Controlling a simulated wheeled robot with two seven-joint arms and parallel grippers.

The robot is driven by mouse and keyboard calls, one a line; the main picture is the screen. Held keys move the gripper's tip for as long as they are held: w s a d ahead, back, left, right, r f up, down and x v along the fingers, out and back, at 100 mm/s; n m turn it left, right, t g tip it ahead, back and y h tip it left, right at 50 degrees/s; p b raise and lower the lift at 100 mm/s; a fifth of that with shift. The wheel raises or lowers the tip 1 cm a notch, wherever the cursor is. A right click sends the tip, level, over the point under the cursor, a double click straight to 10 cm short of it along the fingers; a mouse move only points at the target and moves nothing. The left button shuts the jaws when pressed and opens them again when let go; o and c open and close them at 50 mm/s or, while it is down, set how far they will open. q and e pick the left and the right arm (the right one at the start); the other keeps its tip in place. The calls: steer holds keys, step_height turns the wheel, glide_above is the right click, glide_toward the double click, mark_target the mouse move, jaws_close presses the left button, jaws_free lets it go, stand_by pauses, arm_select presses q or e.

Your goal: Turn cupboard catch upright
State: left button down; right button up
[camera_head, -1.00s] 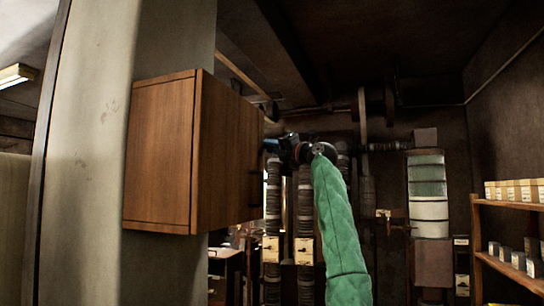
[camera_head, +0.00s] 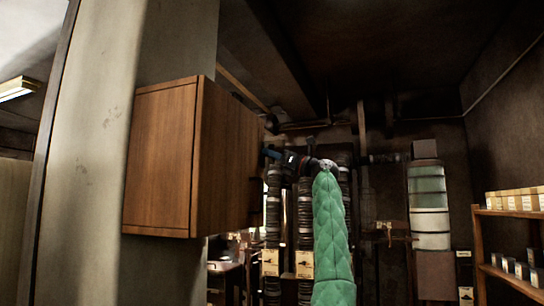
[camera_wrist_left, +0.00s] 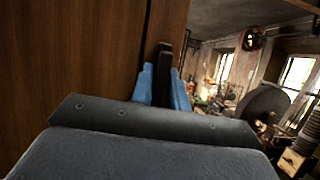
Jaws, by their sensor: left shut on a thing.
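The brown wooden cupboard (camera_head: 160,160) hangs on a pale pillar in the head view. Its right-hand face (camera_head: 228,160) is seen at a steep angle. My left gripper (camera_head: 270,153) is at the far edge of that face, at the end of my green-sleeved arm. In the left wrist view, the blue fingers of my left gripper (camera_wrist_left: 163,85) are closed on a dark, narrow catch (camera_wrist_left: 164,60) against the brown wood (camera_wrist_left: 75,55). The catch points up in that picture, but its true tilt is hard to tell. My right gripper is not in view.
A shelf (camera_head: 508,213) with small boxes stands at the right. Ribbed dark columns (camera_head: 304,215) and a green-and-white cylinder (camera_head: 428,205) stand behind my arm. The wrist view shows an open workshop with windows (camera_wrist_left: 293,75) to the right of the wood.

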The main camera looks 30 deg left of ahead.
arm_select(q)
steer(key=shift+f+n, duration=0.1)
steer(key=shift+n, duration=0.4)
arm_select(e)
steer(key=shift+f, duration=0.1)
arm_select(q)
steer(key=c, duration=1.4)
jaws_free()
steer(key=shift+w, duration=0.1)
steer(key=shift+c, duration=0.2)
